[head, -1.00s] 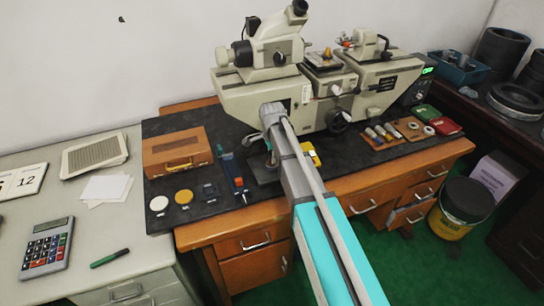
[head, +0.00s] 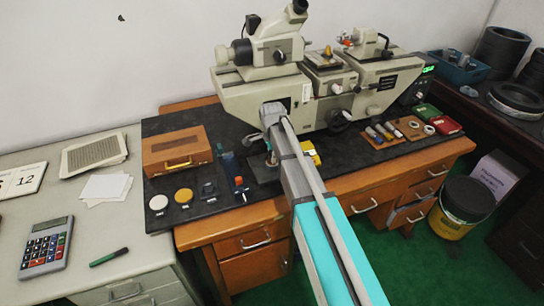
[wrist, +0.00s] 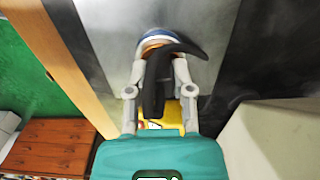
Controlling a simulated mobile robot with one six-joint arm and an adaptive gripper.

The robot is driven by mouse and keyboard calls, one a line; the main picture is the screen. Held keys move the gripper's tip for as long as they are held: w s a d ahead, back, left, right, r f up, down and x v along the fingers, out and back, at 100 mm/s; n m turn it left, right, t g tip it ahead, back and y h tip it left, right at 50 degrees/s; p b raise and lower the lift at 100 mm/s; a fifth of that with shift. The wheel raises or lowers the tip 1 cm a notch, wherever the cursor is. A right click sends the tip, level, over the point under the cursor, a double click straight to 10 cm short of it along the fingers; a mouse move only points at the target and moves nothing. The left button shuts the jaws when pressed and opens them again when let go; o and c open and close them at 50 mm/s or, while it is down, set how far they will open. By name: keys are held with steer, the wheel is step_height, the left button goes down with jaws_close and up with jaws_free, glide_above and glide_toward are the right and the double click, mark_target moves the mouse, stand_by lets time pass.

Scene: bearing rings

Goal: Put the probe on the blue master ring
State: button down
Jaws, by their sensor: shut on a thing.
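My gripper (wrist: 160,66) points away from the wrist camera, its two grey fingers shut on a black, curved piece (wrist: 156,85) that looks like the probe. A round thing with a blue and white rim (wrist: 158,33), which looks like the blue master ring, shows just past the fingertips. The black piece partly covers it, so I cannot tell whether they touch. In the head view my gripper (head: 271,155) is low over the dark bench mat, in front of the machine. My arm hides most of it there, and the ring cannot be made out.
A yellow object (head: 312,152) is close to the right of my arm. The pale measuring machine (head: 300,90) stands behind. A wooden box (head: 177,152), discs and small upright blue and orange items (head: 239,184) are to the left. Boards with cylinders and rings (head: 413,128) lie right.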

steer(key=shift+c, duration=2.1)
jaws_free()
steer(key=shift+r+p, duration=4.25)
steer(key=shift+p, duration=0.05)
steer(key=shift+s+d, duration=0.1)
steer(key=s+d+n, duration=0.6)
steer(key=s+n, duration=0.1)
steer(key=s, duration=0.4)
steer(key=s+d+n, duration=0.6)
steer(key=s+n, duration=0.1)
steer(key=s, duration=0.3)
steer(key=shift+s+d, duration=0.15)
steer(key=shift+s, duration=0.25)
